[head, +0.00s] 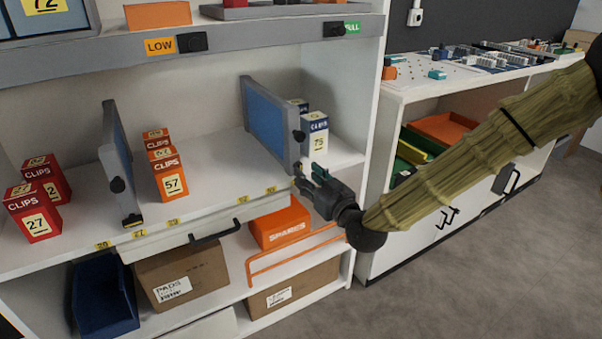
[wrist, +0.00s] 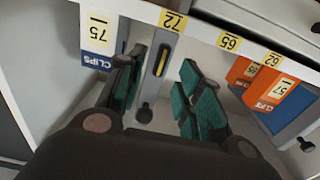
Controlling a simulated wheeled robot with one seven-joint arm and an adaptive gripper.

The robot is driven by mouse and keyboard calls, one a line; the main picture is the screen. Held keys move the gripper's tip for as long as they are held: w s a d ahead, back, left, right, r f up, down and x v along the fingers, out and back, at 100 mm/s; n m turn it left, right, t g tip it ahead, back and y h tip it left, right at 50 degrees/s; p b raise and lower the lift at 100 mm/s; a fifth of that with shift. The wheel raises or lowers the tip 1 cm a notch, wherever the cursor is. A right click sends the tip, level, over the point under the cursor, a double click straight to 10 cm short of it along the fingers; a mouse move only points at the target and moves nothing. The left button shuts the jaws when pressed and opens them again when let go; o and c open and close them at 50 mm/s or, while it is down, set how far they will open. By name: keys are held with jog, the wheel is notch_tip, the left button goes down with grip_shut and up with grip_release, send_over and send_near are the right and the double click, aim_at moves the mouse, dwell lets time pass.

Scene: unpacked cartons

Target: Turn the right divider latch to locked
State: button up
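The right divider (head: 268,115) is a blue panel in a grey frame, standing upright on the middle shelf. A black knob (head: 298,136) sits on its front edge and also shows in the wrist view (wrist: 144,114). In the upside-down wrist view, a slim black-and-yellow latch piece (wrist: 162,60) lies lengthwise along the divider's grey front edge, near the shelf lip. In the head view my gripper hides this spot. My gripper (head: 306,173) is at the divider's lower front. Its green-padded fingers (wrist: 160,92) are open, one on either side of the divider edge in view; contact is unclear.
A blue and white carton (head: 315,138) stands close right of the divider. Orange cartons (head: 169,174) and the left divider (head: 117,150) stand to the left. A drawer handle (head: 215,232) and an orange wire rail (head: 290,256) sit below. The floor at right is clear.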

jog(key=shift+x, duration=2.05)
grip_shut()
